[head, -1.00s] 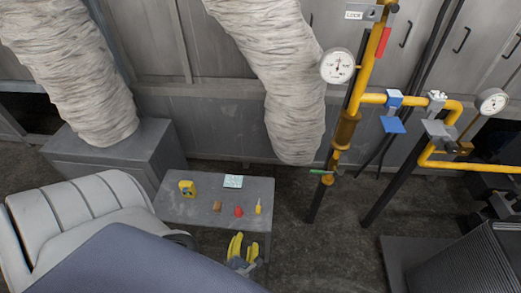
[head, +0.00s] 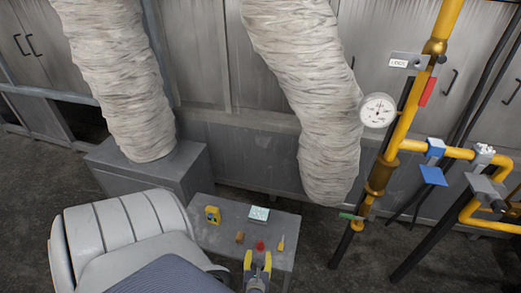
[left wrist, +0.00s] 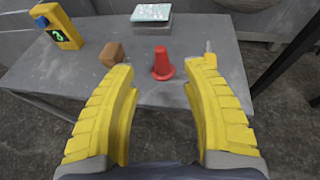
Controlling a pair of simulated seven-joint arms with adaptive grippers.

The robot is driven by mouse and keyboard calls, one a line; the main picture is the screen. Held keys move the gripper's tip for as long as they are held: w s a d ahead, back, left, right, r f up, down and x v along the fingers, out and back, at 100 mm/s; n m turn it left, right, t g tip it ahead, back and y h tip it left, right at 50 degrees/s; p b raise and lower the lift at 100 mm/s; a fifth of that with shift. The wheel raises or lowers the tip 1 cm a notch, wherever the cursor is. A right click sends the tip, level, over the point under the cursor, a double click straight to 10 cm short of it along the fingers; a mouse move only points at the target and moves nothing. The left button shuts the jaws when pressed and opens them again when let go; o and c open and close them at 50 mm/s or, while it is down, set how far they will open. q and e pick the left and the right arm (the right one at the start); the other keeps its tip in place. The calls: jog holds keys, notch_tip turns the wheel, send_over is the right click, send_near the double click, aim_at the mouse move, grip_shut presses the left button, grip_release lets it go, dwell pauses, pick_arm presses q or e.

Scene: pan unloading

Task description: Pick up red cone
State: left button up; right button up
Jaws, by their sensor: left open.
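The red cone (head: 260,245) stands upright on the grey table (head: 208,236), near its front edge. In the left wrist view the red cone (left wrist: 162,63) shows beyond and between the yellow fingers. My left gripper (head: 257,262) is open and empty at the table's front side, short of the cone and not touching it. Its spread fingers (left wrist: 160,85) fill the lower part of the left wrist view. My right gripper is not in view.
On the table are a brown block (left wrist: 112,54) left of the cone, a yellow screwdriver-like tool (head: 281,243) right of it, a yellow meter (head: 212,215) and a pale box (head: 259,214) behind. A yellow pipe (head: 402,118) rises at the right.

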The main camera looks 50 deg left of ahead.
aim_at(260, 242)
pick_arm(q)
jog(key=shift+x, duration=1.9)
jog(key=x, duration=0.3)
jog(key=shift+w+a+r, duration=0.2)
jog(key=shift+w, duration=0.05)
jog(key=shift+x, duration=0.9)
jog(key=shift+s+f, duration=0.1)
jog(key=shift+c, duration=0.6)
grip_shut()
